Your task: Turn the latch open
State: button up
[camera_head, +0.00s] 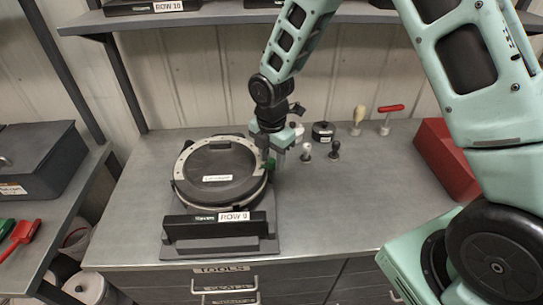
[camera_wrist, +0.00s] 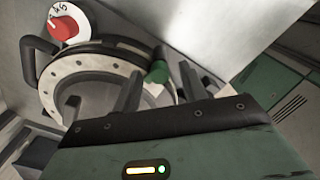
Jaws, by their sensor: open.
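The seed meter (camera_head: 185,195) is a round dark housing with a pale ring, lying on a dark base on the bench. A green latch (camera_head: 270,164) shows at its right rim, partly hidden by my gripper (camera_head: 275,155). In the wrist view the green latch (camera_wrist: 157,71) stands at the ring's edge, between the two dark fingers of my gripper (camera_wrist: 160,84). My gripper is open, with its fingers on either side of the latch. I cannot tell whether they touch it. The seed meter's pale ring (camera_wrist: 62,72) also shows there.
A red knob (camera_wrist: 64,28) on a dial shows beyond the ring. Small handled tools (camera_head: 334,149) and a dark round pot (camera_head: 323,132) stand right of my gripper. A red bin (camera_head: 445,160) is at the right. The bench's front right (camera_head: 330,225) is clear.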

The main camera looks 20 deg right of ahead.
grip_shut()
jog(key=shift+m, duration=0.3)
jog(key=m+b, duration=0.1)
jog(key=m, duration=0.3)
jog(key=shift+b, duration=0.3)
jog(key=m+b, duration=0.1)
jog(key=m, duration=0.4)
jog(key=m+b, duration=0.1)
jog(key=m, duration=0.3)
jog(key=shift+w, duration=0.1)
jog(key=shift+m+b, duration=0.35)
jog(key=shift+m, duration=1.75)
